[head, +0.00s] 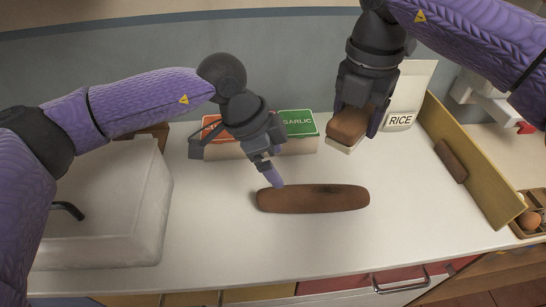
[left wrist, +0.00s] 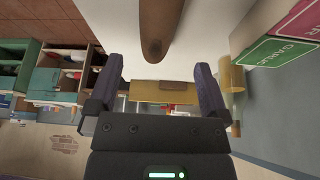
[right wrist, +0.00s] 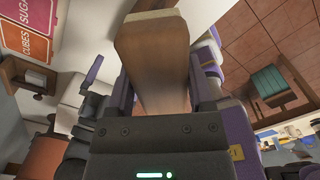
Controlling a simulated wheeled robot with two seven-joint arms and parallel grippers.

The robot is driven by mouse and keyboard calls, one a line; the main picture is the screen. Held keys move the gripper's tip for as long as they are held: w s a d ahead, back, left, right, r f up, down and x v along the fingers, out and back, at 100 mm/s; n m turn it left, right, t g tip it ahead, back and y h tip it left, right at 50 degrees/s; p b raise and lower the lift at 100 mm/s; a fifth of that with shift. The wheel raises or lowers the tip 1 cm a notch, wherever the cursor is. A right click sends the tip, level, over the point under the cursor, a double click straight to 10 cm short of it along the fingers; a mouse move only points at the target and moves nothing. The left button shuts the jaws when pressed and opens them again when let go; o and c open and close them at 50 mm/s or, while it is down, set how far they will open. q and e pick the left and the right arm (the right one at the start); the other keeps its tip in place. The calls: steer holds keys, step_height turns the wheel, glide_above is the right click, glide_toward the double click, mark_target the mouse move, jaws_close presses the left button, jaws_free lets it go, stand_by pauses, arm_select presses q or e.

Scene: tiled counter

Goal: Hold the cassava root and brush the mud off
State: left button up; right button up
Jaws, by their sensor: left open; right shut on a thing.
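The cassava root (head: 340,200) is long and brown and lies flat on the white counter, with a dark patch on its upper side. Its end also shows in the left wrist view (left wrist: 160,25). My left gripper (head: 268,170) is open and empty, its visible fingertip close to the root's left end; I cannot tell whether they touch. In the left wrist view the fingers (left wrist: 158,75) are spread apart. My right gripper (head: 358,112) is shut on a brown wooden brush (head: 349,124) with a pale underside, held above the counter.
A green garlic box (head: 299,124) stands behind the root, and a rice bag (head: 405,105) at the back right. A yellowish board (head: 470,165) with a brown block (head: 450,160) edges the right. The front counter is clear.

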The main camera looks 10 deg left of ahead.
arm_select(q)
steer(key=x, duration=1.2)
steer(key=shift+s+a+f, duration=0.1)
steer(key=shift+f, duration=0.05)
jaws_close()
arm_select(e)
steer(key=n, duration=0.1)
steer(key=f+n, duration=0.1)
steer(key=n, duration=0.3)
steer(key=shift+a+f, duration=0.1)
steer(key=shift+f, duration=0.3)
steer(key=n, duration=0.1)
steer(key=f+n, duration=0.1)
steer(key=n, duration=0.1)
steer(key=shift+n, duration=0.3)
steer(key=shift+f, duration=0.35)
glide_above(334, 188)
step_height(334, 188, down, 8)
steer(key=shift+f, duration=0.2)
